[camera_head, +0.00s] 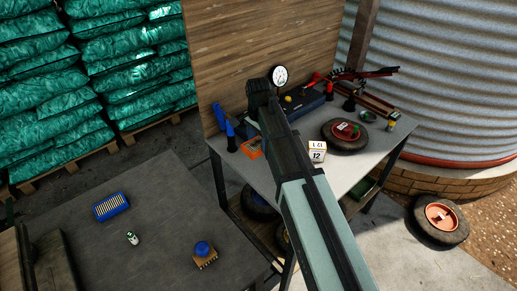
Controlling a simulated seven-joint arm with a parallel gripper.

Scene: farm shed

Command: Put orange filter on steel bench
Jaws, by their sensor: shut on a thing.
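The orange filter (252,148), a small block with an orange frame, shows at the left edge of my arm, over the left part of the steel bench (239,177). My gripper (262,138) is mostly hidden behind my arm and is shut on the orange filter. The arm also covers part of the filter. Whether the filter touches the bench top or hangs just above it I cannot tell.
Blue-handled tools (230,134) stand close left of the filter. A numbered white block (317,151), a wheel (343,135) and a gauge (280,76) are on the bench. A blue filter (110,207) lies on the dark table (165,190). Bare bench shows at its front left.

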